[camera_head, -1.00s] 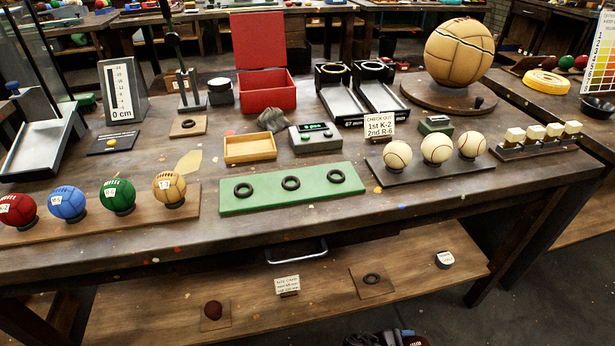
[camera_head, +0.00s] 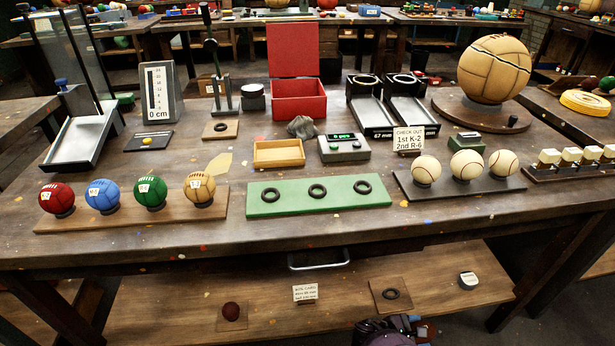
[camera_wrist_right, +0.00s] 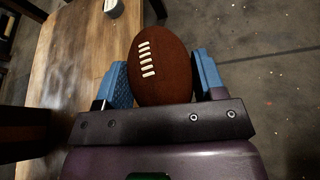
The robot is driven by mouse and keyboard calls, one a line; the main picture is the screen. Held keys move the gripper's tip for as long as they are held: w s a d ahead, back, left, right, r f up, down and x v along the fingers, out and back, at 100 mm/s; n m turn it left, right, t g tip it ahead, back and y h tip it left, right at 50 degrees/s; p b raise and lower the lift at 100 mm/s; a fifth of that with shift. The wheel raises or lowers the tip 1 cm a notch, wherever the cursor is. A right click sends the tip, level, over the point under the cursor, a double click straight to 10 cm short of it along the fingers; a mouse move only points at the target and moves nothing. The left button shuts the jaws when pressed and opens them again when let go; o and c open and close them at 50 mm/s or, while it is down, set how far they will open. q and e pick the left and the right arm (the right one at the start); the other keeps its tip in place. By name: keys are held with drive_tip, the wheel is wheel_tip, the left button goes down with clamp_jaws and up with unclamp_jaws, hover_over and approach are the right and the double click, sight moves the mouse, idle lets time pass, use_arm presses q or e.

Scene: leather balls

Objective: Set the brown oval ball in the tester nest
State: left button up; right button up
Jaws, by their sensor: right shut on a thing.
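The brown oval ball (camera_wrist_right: 160,55), with white laces, shows in the right wrist view. My right gripper (camera_wrist_right: 160,76) is shut on it, one blue finger on each side. The wrist view shows wooden shelf to the left and floor to the right. No nest is labelled: a small ring pad (camera_head: 221,127) lies before the lever press (camera_head: 222,95), and another ring pad (camera_head: 390,294) lies on the lower shelf. My left gripper is not in view.
Above, the table carries a green ring board (camera_head: 290,207), coloured balls on a wooden board (camera_head: 110,218) and white balls.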

drive_tip(key=w+d+r+n+t, duration=0.1)
drive_tip(key=w+d+r+t, duration=0.1)
drive_tip(key=d+r, duration=1.15)
drive_tip(key=w+d+r+n+t, duration=0.1)
drive_tip(key=w+d+r+n, duration=0.1)
drive_tip(key=d+r, duration=1.1)
drive_tip(key=s+d+r+n+t+y, duration=0.2)
drive_tip(key=d+r, duration=0.1)
drive_tip(key=r, duration=0.5)
drive_tip(key=s+d+r+n+t+y, duration=0.1)
drive_tip(key=d+r+n+t+y, duration=0.15)
drive_tip(key=r, duration=0.55)
drive_tip(key=s+d+r+n+t+y, duration=0.15)
drive_tip(key=d+r, duration=0.25)
drive_tip(key=r, duration=0.4)
drive_tip(key=a+r+n+t+y, duration=0.2)
drive_tip(key=a+r+n+y, duration=0.45)
drive_tip(key=a+r, duration=0.65)
drive_tip(key=s+a+n+g+y, duration=0.1)
drive_tip(key=a+n+y, duration=0.2)
drive_tip(key=a, duration=0.7)
drive_tip(key=s+a+n+g+y, duration=0.1)
drive_tip(key=a+n+y, duration=0.3)
drive_tip(key=a, duration=0.7)
drive_tip(key=shift+s+f+y, duration=0.45)
drive_tip(key=shift+s+y, duration=0.2)
drive_tip(key=shift+s, duration=0.1)
